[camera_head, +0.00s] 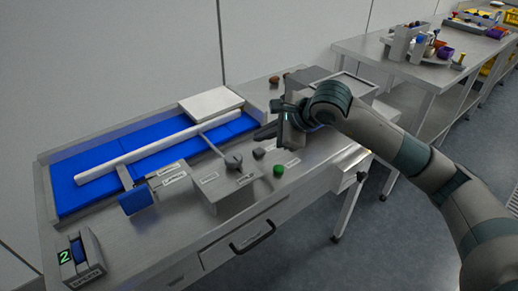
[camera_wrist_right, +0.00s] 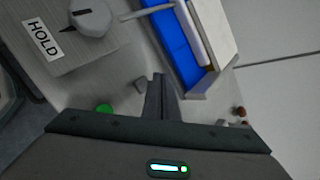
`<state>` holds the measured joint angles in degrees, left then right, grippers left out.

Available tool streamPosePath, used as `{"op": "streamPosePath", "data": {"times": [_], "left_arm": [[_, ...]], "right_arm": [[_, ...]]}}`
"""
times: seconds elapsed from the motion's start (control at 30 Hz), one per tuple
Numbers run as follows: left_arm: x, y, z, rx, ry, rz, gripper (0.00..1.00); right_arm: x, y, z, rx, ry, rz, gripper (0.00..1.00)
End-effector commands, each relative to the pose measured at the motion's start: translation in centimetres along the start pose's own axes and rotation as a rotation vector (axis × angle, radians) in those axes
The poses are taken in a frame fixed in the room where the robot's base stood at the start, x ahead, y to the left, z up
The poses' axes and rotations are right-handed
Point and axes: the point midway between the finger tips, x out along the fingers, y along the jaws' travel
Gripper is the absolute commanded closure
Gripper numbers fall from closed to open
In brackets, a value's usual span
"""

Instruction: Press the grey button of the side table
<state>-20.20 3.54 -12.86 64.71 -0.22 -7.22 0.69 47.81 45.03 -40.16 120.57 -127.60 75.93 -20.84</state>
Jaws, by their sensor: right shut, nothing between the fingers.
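The side table (camera_head: 185,225) is a metal bench with a panel of controls. The grey button (camera_head: 258,153) is a small dark grey knob beside a green button (camera_head: 279,170) near the panel's right end. In the right wrist view the grey button (camera_wrist_right: 140,86) is just left of my fingers, and the green button (camera_wrist_right: 104,107) is lower left. My right gripper (camera_head: 262,134) is shut and empty, close to the grey button on its far side in the head view. The gap between fingertips and button cannot be judged exactly. My left gripper is not in view.
A blue belt (camera_head: 85,188) with a white bar runs along the table's back. A grey rotary knob (camera_head: 234,161) with a lever stands left of the buttons; it shows by a HOLD label (camera_wrist_right: 42,38) in the wrist view. A box and small brown items lie behind my gripper.

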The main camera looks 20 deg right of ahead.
Motion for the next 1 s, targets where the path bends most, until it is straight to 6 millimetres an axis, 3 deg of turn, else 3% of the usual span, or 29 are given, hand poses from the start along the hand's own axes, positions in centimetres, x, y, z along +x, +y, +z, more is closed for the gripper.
{"op": "streamPosePath", "data": {"times": [0.4, 1.0], "left_arm": [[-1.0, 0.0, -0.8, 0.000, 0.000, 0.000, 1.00], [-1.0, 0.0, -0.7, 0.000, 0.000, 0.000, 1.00]], "right_arm": [[-2.2, -1.6, 1.6, 0.000, 0.000, 0.000, 1.00], [-2.3, -1.6, 1.7, 0.000, -0.001, 0.000, 1.00]]}}
